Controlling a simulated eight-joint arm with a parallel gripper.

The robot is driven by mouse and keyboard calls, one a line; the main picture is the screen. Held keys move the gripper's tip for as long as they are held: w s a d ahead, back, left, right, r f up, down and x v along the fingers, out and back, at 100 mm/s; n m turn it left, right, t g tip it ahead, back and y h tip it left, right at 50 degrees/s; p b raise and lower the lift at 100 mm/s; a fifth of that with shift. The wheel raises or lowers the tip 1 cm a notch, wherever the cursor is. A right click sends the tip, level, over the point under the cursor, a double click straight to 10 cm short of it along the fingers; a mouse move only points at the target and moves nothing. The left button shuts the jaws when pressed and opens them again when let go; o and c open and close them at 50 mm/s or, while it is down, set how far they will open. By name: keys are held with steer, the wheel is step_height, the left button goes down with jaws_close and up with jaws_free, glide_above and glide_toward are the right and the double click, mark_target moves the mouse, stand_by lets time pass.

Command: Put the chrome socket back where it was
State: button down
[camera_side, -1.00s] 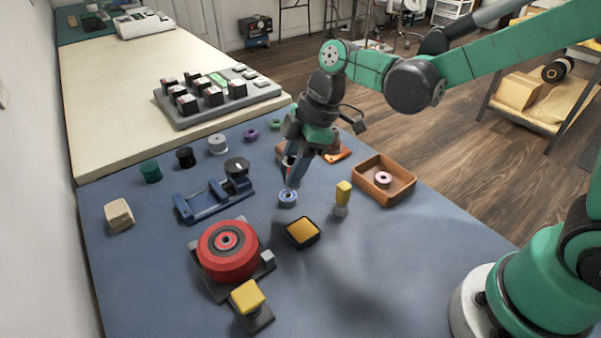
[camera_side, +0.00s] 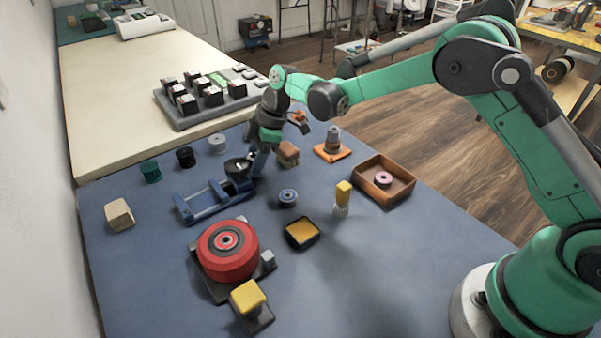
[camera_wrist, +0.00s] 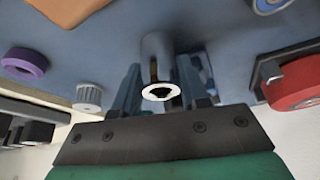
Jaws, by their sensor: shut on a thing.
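In the wrist view the two fingers (camera_wrist: 157,90) are shut on a shiny grey cylinder, the chrome socket (camera_wrist: 157,50), with a pale ring-shaped end (camera_wrist: 158,92) facing the camera. The socket is hard to make out in the side view, and I cannot tell whether its far end touches anything. Part of the blue holder (camera_wrist: 207,75) shows behind the fingers.
A blue ring (camera_side: 288,197) and a brown block (camera_side: 288,153) stand close to the right. The red wheel (camera_side: 228,250) is in front. White (camera_side: 217,145), black (camera_side: 185,157) and teal (camera_side: 150,171) spools stand behind the holder. A wooden tray (camera_side: 400,193) is further right.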

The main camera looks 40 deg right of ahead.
steer(key=shift+w+f, duration=0.1)
steer(key=shift+f, duration=0.15)
steer(key=c, duration=0.7)
jaws_free()
steer(key=shift+c, duration=0.2)
steer(key=shift+r, duration=0.15)
steer(key=v, duration=1.2)
steer(key=s+d+m+t+h, duration=0.2)
steer(key=s+d+m+t, duration=0.1)
steer(key=s+m, duration=0.4)
steer(key=s+d+r+m+t+h, duration=0.1)
steer(key=s+d+m+t+h, duration=0.1)
steer(key=s+m, duration=0.5)
steer(key=s+d, duration=0.1)
steer(key=s, duration=0.3)
steer(key=shift+s+t, duration=0.2)
steer(key=shift+t, duration=0.2)
